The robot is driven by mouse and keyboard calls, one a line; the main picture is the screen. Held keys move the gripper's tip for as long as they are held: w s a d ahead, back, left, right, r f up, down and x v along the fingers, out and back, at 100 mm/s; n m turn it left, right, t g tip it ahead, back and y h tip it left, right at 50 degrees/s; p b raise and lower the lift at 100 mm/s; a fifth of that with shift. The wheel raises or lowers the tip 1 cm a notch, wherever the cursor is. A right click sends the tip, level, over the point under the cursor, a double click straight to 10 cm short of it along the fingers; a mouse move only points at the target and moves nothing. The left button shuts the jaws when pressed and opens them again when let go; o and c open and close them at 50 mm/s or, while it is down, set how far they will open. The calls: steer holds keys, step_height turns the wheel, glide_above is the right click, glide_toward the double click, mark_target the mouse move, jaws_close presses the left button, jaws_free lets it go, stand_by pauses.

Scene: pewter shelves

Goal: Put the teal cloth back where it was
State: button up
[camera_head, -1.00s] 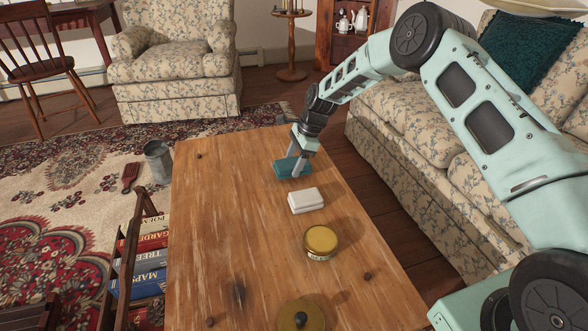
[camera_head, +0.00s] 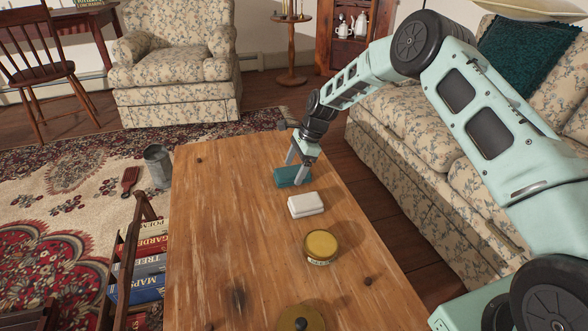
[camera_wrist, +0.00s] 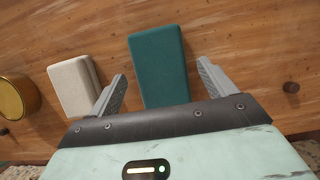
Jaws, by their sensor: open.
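The teal cloth (camera_head: 291,177), a folded flat block, lies on the wooden table (camera_head: 225,215) near its far end. It also shows in the wrist view (camera_wrist: 158,65), lying between the lines of my two fingers. My gripper (camera_head: 294,173) is at the cloth with its fingers pointing down. In the wrist view my gripper (camera_wrist: 160,85) is open, with one finger on each side of the cloth's near end and a gap visible on both sides.
A folded white cloth (camera_head: 306,205) lies close to the teal one, also in the wrist view (camera_wrist: 74,88). A yellow-lidded tin (camera_head: 321,244) and another round lidded thing (camera_head: 301,316) stand nearer. The table's left half is clear. A sofa (camera_head: 410,140) stands along the right.

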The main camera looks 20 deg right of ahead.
steer(key=p+v, duration=0.3)
steer(key=v, duration=0.8)
steer(key=s+a+r+n+h, duration=0.1)
steer(key=s+a+r+n, duration=0.65)
steer(key=s, duration=0.35)
steer(key=s+a+r+n+h, duration=0.1)
steer(key=s+a+r+n, duration=0.6)
steer(key=s, duration=0.4)
steer(key=s+d+n+h, duration=0.2)
steer(key=s+n, duration=0.9)
steer(key=s, duration=1.2)
steer(key=shift+d+r, duration=0.2)
steer(key=shift+d, duration=0.3)
steer(key=shift+p, duration=0.3)
step_height(320, 180, up, 34)
steer(key=p, duration=3.3)
steer(key=shift+f, duration=0.2)
